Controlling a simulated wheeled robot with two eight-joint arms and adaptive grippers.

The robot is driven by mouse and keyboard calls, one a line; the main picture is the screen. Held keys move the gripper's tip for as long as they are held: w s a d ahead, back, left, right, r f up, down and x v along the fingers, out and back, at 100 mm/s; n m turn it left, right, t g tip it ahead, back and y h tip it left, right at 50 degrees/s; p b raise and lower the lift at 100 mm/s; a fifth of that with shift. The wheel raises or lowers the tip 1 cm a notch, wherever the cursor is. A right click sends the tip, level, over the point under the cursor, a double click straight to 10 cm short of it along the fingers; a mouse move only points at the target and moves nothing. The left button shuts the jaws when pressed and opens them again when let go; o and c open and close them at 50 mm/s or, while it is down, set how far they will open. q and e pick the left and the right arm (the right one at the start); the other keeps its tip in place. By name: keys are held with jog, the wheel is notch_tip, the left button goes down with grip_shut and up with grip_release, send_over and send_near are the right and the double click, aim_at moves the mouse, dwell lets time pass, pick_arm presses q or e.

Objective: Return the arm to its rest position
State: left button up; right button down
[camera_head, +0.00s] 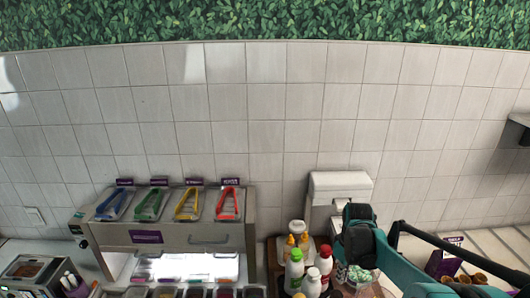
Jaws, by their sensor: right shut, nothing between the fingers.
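My right arm (405,272) is teal and black and comes in from the lower right. Its black and teal right gripper (357,246) is near the bottom, right of centre, in front of the white machine and above a cup with teal and white contents (356,276). The gripper is shut with nothing seen held in it. Its fingertips are hard to make out against the dark parts. Whether it touches the cup I cannot tell. My left gripper is not in view.
A steel topping station (170,238) with blue, green, yellow and red tongs on top stands at the left. Several bottles (307,270) stand close left of the gripper. A white machine (340,187) is behind it. A dark box (446,260) and small cups are at the right.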

jog(key=s+a+f+m+t+b, duration=0.2)
jog(key=s+a+f+b, duration=0.3)
jog(key=b, duration=0.8)
jog(key=s+a+f+m+t+b, duration=0.3)
jog(key=s+a+f+t+b, duration=0.2)
jog(key=s+f+b, duration=0.7)
notch_tip(320, 180, down, 4)
jog(key=shift+a+f+b, duration=0.1)
jog(key=shift+a+b, duration=0.35)
jog(key=shift+b, duration=0.5)
